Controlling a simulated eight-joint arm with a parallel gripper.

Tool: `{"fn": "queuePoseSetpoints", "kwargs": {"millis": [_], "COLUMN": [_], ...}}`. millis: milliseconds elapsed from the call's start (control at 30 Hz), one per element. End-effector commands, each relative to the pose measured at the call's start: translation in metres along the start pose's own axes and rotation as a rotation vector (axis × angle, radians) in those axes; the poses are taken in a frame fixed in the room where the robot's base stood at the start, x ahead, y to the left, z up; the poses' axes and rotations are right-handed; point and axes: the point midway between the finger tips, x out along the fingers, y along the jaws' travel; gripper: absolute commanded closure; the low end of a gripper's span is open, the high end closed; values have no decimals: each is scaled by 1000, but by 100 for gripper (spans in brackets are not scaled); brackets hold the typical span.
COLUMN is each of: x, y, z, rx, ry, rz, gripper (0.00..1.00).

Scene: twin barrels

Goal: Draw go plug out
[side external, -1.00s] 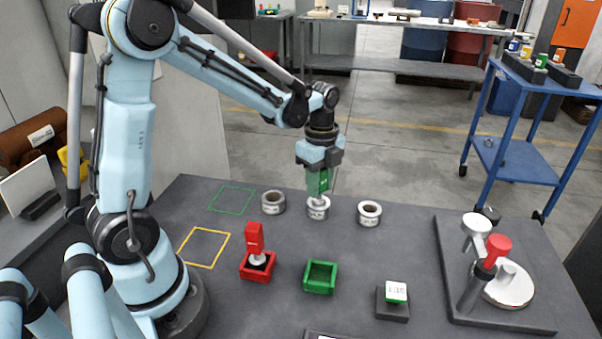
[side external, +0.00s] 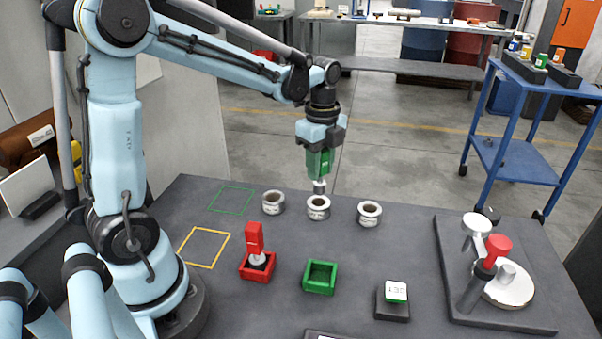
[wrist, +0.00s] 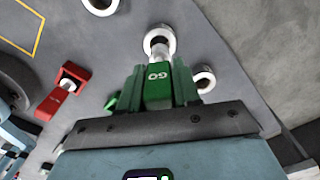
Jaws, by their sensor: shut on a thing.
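The green go plug (wrist: 157,88), lettered "GO", has a pale metal tip. My gripper (side external: 318,173) is shut on its green handle and holds it upright, tip down, over the middle ring (side external: 318,209). The tip is at or just above the ring's bore; I cannot tell whether it is fully clear. In the wrist view, my gripper (wrist: 158,80) has one finger on each side of the handle, and the tip overlaps the middle ring (wrist: 171,35). The green holder (side external: 320,287) stands empty in front.
Similar rings stand left (side external: 273,203) and right (side external: 369,214) of the middle one. A red plug (side external: 254,238) stands in a red holder (side external: 257,273).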

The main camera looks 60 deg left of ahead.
Motion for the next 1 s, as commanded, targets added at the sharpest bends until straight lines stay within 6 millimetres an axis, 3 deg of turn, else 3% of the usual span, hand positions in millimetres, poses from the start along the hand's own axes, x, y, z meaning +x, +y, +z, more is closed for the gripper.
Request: {"fn": "queuePoseSetpoints", "kwargs": {"millis": [1000], "x": [-46], "y": [0], "z": [0], "rx": [0], "ry": [0], "rz": [0], "gripper": [100]}}
